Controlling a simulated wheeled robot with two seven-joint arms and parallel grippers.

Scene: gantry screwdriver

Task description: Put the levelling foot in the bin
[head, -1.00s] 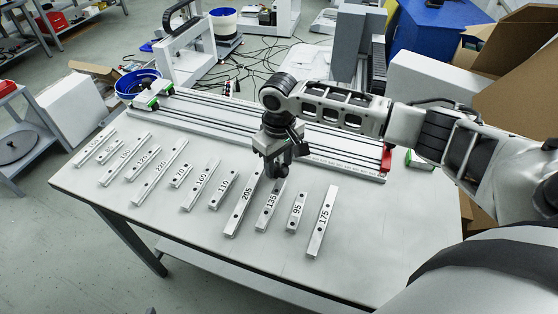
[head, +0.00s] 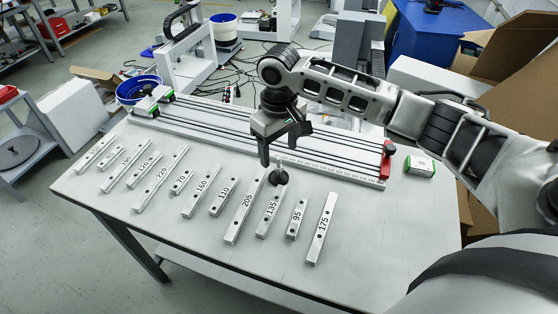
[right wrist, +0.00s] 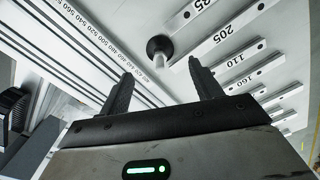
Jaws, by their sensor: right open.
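The levelling foot (head: 281,178) has a round black base and a thin pale stem. It stands on the table (head: 350,275), at the far end of the bar marked 135. It also shows in the right wrist view (right wrist: 160,46), ahead of the fingers. My right gripper (head: 285,147) is open and empty, just above and behind the foot. In the right wrist view its two fingers (right wrist: 160,74) are apart, with the stem pointing between them. A blue round bin (head: 137,88) stands beyond the table's far left corner. My left gripper is out of view.
Several numbered metal bars (head: 320,228) lie in a row across the table. A long rail assembly (head: 270,130) runs along the table's back edge, with a red end piece (head: 386,160). A green-white box (head: 420,168) lies at right. The front right is clear.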

